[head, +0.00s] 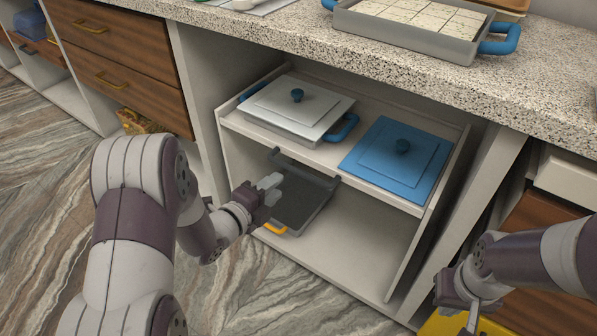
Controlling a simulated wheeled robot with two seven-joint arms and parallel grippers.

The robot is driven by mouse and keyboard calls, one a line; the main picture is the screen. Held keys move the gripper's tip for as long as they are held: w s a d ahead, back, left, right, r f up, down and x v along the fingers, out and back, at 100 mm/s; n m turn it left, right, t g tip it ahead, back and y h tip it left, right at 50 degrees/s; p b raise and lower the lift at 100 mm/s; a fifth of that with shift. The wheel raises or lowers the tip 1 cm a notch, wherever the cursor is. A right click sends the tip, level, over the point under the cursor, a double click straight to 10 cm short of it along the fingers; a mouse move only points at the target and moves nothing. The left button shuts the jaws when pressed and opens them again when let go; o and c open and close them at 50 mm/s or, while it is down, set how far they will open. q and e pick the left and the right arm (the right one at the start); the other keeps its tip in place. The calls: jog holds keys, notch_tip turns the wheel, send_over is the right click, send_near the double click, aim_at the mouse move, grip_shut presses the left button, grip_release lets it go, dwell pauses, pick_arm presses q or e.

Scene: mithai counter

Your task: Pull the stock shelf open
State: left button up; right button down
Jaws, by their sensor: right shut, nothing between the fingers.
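The stock shelf (372,183) is a white board in the open bay under the counter. Its front edge faces me; I cannot tell how far it is drawn out. It bears a lidded metal tray (297,108) with blue handles and knob, and a blue lid (396,160) to the right. My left gripper (272,187) is below and in front of the shelf's left part, apart from its edge, with nothing seen in it; its finger gap is unclear. My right gripper (474,318) is shut and empty, low at the right, away from the shelf.
A dark tray (301,201) with an orange handle sits in the lower bay behind my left gripper. The speckled countertop (420,55) overhangs the shelf and carries a tray of white sweets (405,32). Wooden drawers (125,62) stand left. A yellow object (440,325) lies below my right gripper.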

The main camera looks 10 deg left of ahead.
aim_at(294, 172)
pick_arm(q)
jog(key=b+x, duration=0.3)
jog(key=x, duration=0.6)
jog(key=shift+f, duration=0.1)
jog(key=shift+w, duration=0.35)
grip_shut()
